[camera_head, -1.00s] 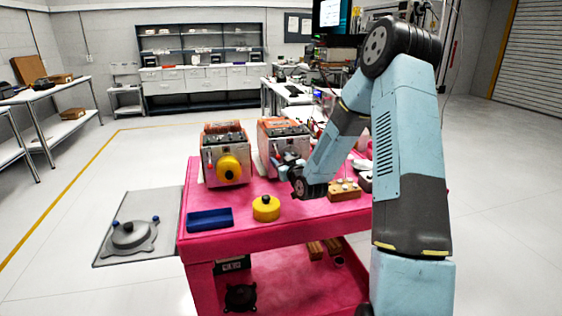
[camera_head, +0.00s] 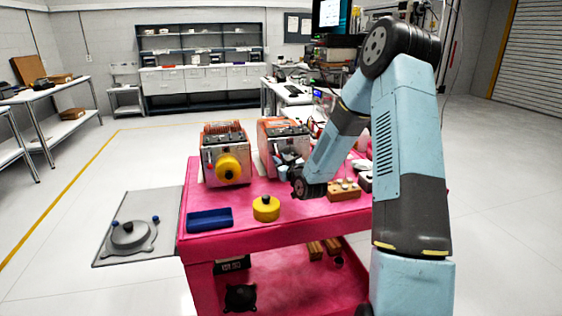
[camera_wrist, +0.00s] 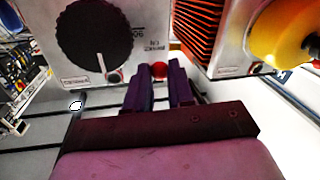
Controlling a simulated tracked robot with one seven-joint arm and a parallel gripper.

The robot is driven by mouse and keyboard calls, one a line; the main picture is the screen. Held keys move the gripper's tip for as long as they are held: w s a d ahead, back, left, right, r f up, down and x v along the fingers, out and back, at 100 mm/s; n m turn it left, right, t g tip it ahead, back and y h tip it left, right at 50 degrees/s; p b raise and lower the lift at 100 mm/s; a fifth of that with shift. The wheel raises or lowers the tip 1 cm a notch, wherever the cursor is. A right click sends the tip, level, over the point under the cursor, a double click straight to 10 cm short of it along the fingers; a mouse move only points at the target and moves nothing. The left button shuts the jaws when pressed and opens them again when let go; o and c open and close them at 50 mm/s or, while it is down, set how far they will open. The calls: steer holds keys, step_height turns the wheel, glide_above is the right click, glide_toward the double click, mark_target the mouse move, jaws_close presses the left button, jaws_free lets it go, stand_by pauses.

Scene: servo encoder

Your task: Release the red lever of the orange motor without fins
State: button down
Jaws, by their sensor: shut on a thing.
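The orange motor without fins (camera_head: 268,133) stands at the back of the pink table, with a smooth orange top. Its grey face with a black dial (camera_wrist: 93,38) shows upside down in the wrist view. My gripper (camera_wrist: 157,78) is at this face, beside the dial. Its purple fingers are shut on the red lever (camera_wrist: 158,69), whose round red end shows between the fingertips. The lever's shaft is hidden. In the head view my gripper (camera_head: 289,165) is in front of this motor and hides much of its lower face.
The finned orange motor (camera_head: 219,136) with a yellow knob (camera_head: 229,168) stands close on the left; its fins (camera_wrist: 196,28) show in the wrist view. A blue tray (camera_head: 209,219), a yellow round part (camera_head: 266,208) and a wooden block (camera_head: 343,190) lie nearer the table's front.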

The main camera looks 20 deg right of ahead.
steer(key=shift+r, duration=0.15)
steer(key=shift+s+d+r+g, duration=0.1)
steer(key=shift+s+r+g, duration=0.1)
steer(key=shift+r+g, duration=1)
steer(key=shift+w+r+m+g+h, duration=0.2)
steer(key=shift+r+g, duration=0.55)
steer(key=shift+g, duration=0.6)
steer(key=shift+w+r+m+g+h, duration=0.15)
steer(key=shift+w+r+m+g, duration=0.15)
steer(key=shift+r+g, duration=0.8)
steer(key=shift+w+r+m+g+h, duration=0.25)
steer(key=shift+r+g, duration=0.2)
steer(key=shift+g, duration=1.2)
steer(key=c, duration=1)
jaws_free()
